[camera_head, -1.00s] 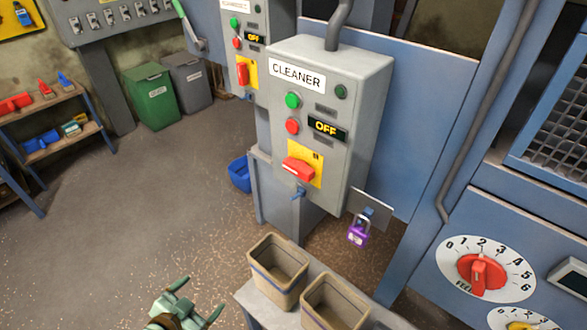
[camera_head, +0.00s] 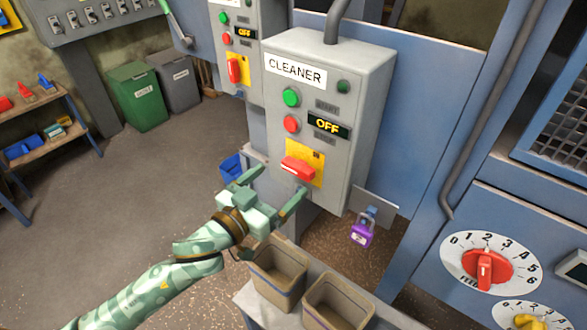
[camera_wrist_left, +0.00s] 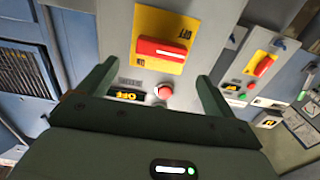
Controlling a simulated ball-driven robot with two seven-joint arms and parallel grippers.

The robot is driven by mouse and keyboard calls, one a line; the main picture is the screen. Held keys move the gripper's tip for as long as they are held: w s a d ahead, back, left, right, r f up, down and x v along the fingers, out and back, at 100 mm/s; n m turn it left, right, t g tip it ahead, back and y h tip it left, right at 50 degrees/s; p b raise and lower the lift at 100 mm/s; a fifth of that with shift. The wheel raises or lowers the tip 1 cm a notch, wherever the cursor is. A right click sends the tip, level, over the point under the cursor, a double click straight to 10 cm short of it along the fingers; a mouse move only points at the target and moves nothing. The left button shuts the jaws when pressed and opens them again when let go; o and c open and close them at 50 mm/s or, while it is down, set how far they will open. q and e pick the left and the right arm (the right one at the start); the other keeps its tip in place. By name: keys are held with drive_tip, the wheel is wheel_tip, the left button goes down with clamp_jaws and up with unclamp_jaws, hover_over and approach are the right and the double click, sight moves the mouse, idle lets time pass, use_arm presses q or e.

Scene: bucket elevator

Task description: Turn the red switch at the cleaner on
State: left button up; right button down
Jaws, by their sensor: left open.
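The grey cleaner box (camera_head: 330,75) carries a CLEANER label, a green and a red button, and a display reading OFF. Its red switch (camera_head: 298,168) sits on a yellow plate (camera_head: 318,161) low on the front, its handle lying nearly level and slightly tilted. My left gripper (camera_head: 275,182) is open just below and left of the switch. In the left wrist view the red switch (camera_wrist_left: 167,50) shows ahead, between and beyond the two open fingers (camera_wrist_left: 158,80), apart from them. My right gripper is not in view.
A purple padlock (camera_head: 362,232) hangs from a bracket right of the box. Two tan buckets (camera_head: 278,272) stand on a ledge below. Another box with a red switch (camera_head: 234,69) stands behind left. A red feed dial (camera_head: 486,268) is at the right.

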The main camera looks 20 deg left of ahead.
sight(294, 168)
use_arm(q)
drive_tip(key=x, duration=0.6)
drive_tip(key=shift+w, duration=0.1)
drive_tip(key=c, duration=1)
